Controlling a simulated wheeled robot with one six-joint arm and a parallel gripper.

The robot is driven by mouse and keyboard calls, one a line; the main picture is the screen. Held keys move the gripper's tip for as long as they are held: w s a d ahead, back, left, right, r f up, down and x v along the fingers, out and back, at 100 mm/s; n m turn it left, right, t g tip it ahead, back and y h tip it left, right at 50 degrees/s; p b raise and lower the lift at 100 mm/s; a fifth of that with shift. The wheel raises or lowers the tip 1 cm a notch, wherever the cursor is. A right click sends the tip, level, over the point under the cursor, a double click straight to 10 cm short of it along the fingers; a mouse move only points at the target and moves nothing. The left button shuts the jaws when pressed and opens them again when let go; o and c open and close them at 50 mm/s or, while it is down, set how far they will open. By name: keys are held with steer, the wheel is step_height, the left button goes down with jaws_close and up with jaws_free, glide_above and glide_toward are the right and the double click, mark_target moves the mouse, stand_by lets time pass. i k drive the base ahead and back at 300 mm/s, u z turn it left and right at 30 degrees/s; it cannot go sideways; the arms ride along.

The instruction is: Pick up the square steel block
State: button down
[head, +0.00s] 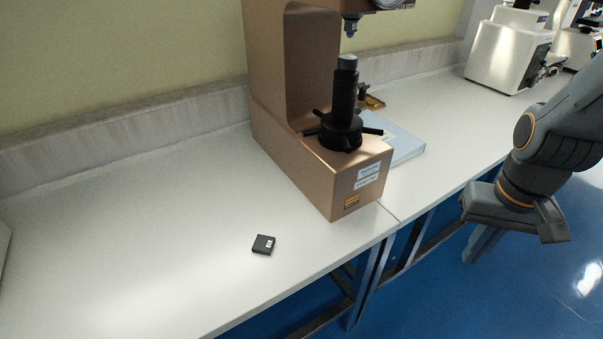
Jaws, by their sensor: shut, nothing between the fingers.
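A small dark square block (263,244) with a pale printed mark on its top lies flat on the white bench, in front and to the left of the bronze hardness tester. It is the only loose square block I see. My gripper (482,245) hangs at the right, beyond the bench's front edge and over the blue floor, well apart from the block. Its fingers are shut and empty, and partly hidden by the gripper body.
The bronze hardness tester (345,190) with a black spindle stands on the white bench (150,230). A pale blue folder (408,146) lies behind it. White testers (508,52) stand far right. The bench around the block is clear. A wall runs behind.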

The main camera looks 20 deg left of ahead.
mark_target(263, 245)
steer(key=u, duration=1.6)
steer(key=k, duration=0.65)
steer(key=u, duration=0.05)
